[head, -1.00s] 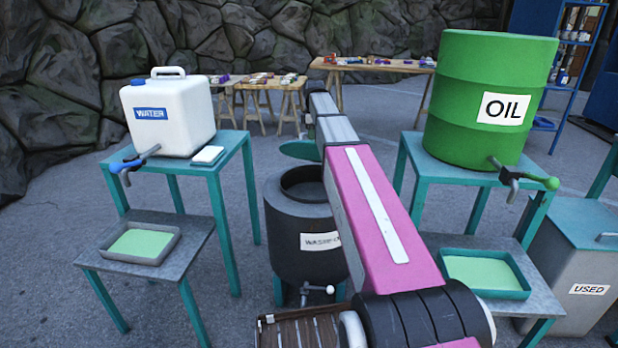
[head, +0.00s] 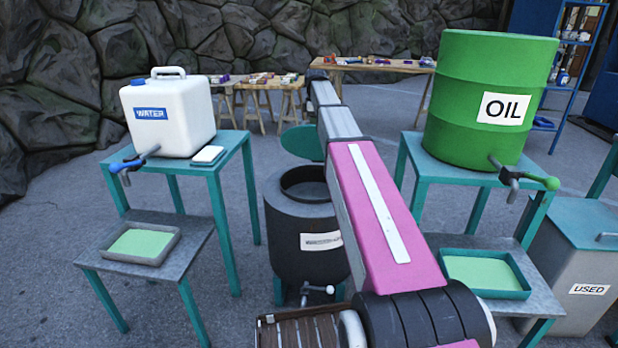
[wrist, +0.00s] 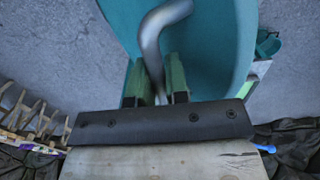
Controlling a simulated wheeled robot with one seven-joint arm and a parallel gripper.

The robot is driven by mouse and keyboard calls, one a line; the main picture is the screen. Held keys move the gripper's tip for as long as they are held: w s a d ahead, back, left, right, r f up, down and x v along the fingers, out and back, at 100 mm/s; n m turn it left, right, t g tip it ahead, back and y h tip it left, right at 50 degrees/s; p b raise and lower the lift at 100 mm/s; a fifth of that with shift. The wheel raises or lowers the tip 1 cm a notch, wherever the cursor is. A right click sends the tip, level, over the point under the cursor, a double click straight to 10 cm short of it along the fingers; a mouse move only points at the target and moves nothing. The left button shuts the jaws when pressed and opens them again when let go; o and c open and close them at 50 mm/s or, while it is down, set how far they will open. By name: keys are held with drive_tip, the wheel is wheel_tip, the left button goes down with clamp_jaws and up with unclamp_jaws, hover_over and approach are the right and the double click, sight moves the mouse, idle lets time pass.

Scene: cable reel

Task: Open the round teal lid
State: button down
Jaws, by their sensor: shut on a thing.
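The round teal lid (head: 302,142) stands tilted up at the back of the dark drum (head: 305,240) in the head view, and the drum's round opening shows below it. In the wrist view the teal lid (wrist: 215,50) fills the upper middle, with a curved grey metal handle (wrist: 152,40) on it. My gripper (wrist: 160,92) is shut on this handle, one green-padded finger on each side of it. In the head view my arm hides the gripper and the right side of the drum.
A white water container (head: 168,115) stands on a teal table at left. A green oil drum (head: 485,100) stands on another at right. Lower stands hold shallow trays (head: 140,258), (head: 487,292). A grey bin (head: 580,270) is at far right. Workbenches stand behind.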

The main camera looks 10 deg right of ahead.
drive_tip(key=w+d+r, duration=0.1)
drive_tip(key=w+d, duration=0.1)
drive_tip(key=w, duration=0.3)
drive_tip(key=w+d+r, duration=0.1)
drive_tip(key=w+r, duration=0.1)
drive_tip(key=w, duration=0.4)
drive_tip(key=shift+w+d+r, duration=0.25)
drive_tip(key=shift+d, duration=0.1)
idle(0.7)
unclamp_jaws()
idle(0.4)
wheel_tip(320, 180, up, 7)
idle(1.0)
